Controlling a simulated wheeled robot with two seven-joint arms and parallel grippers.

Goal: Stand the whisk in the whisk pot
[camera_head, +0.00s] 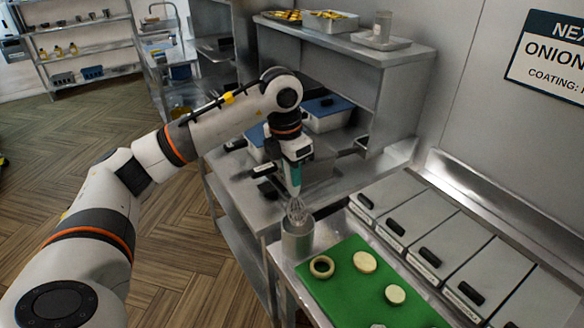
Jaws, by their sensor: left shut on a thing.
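My left gripper (296,160) points down and is shut on the teal handle of the whisk (295,181). The whisk hangs nearly upright, its wire end (297,209) downward. The whisk pot (297,244) is a grey metal cylinder at the near left corner of the counter, beside the green board. The wires are at the pot's mouth; I cannot tell how far they reach inside or whether they touch the rim. My right gripper is out of view.
The green board (345,290) carries an onion ring (322,266) and pale round slices (364,262). Lidded bins (430,255) line the counter to the right. Blue-lidded containers (328,112) and a steel shelf (350,42) stand behind. Open floor lies left.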

